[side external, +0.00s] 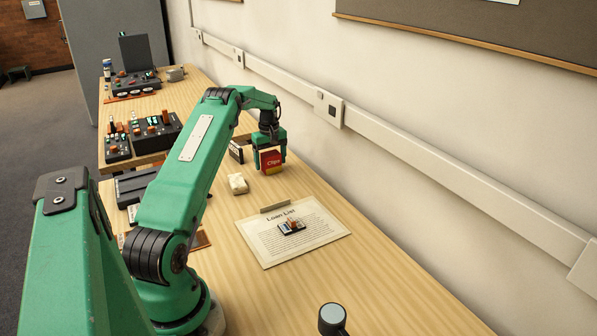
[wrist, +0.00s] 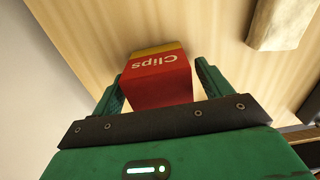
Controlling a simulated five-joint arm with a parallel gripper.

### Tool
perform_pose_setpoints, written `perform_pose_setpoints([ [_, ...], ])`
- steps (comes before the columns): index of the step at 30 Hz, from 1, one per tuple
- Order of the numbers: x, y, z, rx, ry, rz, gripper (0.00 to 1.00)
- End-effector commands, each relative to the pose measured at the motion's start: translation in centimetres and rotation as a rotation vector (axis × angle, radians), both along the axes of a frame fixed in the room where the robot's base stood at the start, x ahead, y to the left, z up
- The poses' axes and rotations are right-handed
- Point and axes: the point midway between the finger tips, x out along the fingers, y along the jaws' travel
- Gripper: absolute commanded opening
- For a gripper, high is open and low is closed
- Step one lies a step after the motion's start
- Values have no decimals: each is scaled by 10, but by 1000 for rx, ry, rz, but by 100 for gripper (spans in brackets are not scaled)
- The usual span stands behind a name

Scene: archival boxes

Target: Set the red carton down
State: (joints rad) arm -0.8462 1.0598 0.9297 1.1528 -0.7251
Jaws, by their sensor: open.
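The red carton (side external: 271,162), with a yellow band and the word "Clips", is at my gripper (side external: 270,158) near the far part of the wooden bench (side external: 330,285). In the wrist view the red carton (wrist: 158,78) is between the two green fingers of my gripper (wrist: 160,80). A gap shows beside the carton on the right, and the left finger is close to its side. The gripper is open around it. The carton looks upright or nearly so; whether its base touches the bench is hard to tell.
A cream block (side external: 237,184) lies left of the carton, and a dark-faced box (side external: 236,151) stands behind it. A Loan List sheet (side external: 275,245) with a small item (side external: 291,227) lies nearer. The wall (side external: 330,160) runs along the right.

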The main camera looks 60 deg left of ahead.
Motion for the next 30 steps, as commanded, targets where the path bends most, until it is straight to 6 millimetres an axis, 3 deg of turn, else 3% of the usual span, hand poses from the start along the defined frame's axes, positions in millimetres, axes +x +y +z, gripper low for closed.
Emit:
perform_pose_setpoints([
  [18, 0, 0, 92, 2, -2, 0, 78],
  [24, 0, 0, 107, 2, -1, 0, 78],
  [30, 0, 0, 110, 0, 0, 0, 78],
])
